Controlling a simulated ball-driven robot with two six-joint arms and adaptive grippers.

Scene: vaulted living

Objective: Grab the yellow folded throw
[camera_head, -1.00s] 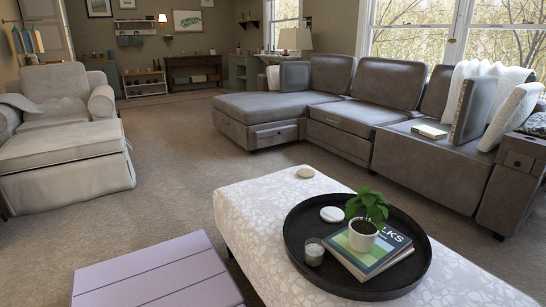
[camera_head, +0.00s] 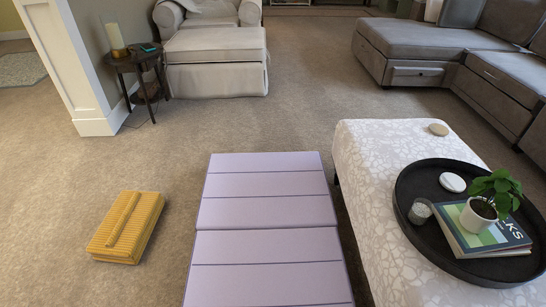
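The yellow folded throw (camera_head: 126,228) lies on the carpet at the lower left in the head view. It is a thick, ribbed rectangular bundle with a raised band across its top. Neither of my grippers shows in the head view.
A patterned ottoman (camera_head: 375,205) with a black round tray (camera_head: 412,226) stands at the right. A small dark side table (camera_head: 138,58) and a white pillar (camera_head: 70,70) stand behind the throw. A beige armchair's footrest (camera_head: 216,60) is farther back. Carpet around the throw is clear.

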